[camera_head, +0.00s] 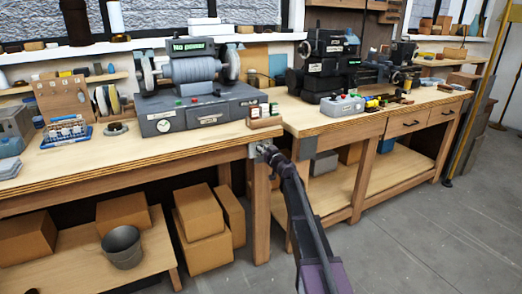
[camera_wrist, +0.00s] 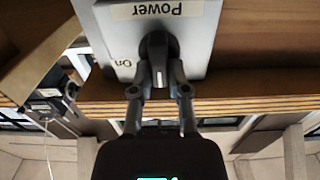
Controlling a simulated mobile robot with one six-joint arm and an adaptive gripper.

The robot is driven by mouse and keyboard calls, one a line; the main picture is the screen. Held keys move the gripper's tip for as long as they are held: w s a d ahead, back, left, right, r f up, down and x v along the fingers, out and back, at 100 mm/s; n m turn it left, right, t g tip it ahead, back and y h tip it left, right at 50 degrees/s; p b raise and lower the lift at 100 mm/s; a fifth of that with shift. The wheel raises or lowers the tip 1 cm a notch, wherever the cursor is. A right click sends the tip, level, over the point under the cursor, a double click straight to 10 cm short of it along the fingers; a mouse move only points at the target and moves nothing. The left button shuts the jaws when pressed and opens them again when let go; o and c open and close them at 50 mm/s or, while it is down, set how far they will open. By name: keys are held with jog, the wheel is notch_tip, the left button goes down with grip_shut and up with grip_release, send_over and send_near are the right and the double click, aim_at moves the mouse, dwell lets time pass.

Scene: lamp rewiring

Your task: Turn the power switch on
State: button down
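The power switch is a grey box (camera_wrist: 202,42) on the front edge of the workbench, with a black rotary knob (camera_wrist: 157,46). In the wrist view its labels "Power" and "On" appear upside down. The knob's pale pointer mark faces down the picture, towards my gripper, and "On" is to the left of the knob. My gripper (camera_wrist: 160,77) has one finger on each side of the knob's handle and appears closed on it. In the head view my gripper (camera_head: 266,150) meets the box (camera_head: 254,151) at the bench corner; the knob is mostly hidden there.
A grey grinder machine (camera_head: 195,72) stands on the left bench (camera_head: 150,150). A grey control box (camera_head: 342,105) and a dark lathe (camera_head: 325,65) stand on the right bench. Cardboard boxes (camera_head: 200,212) and a bucket (camera_head: 122,247) are below. The floor (camera_head: 430,220) in front is clear.

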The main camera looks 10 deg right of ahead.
jog(key=shift+a, duration=0.25)
jog(key=shift+d, duration=0.1)
jog(key=shift+m, duration=0.4)
jog(key=m, duration=1.1)
jog(key=d+f+m+b, duration=0.1)
jog(key=m, duration=0.5)
jog(key=shift+d+f, duration=0.1)
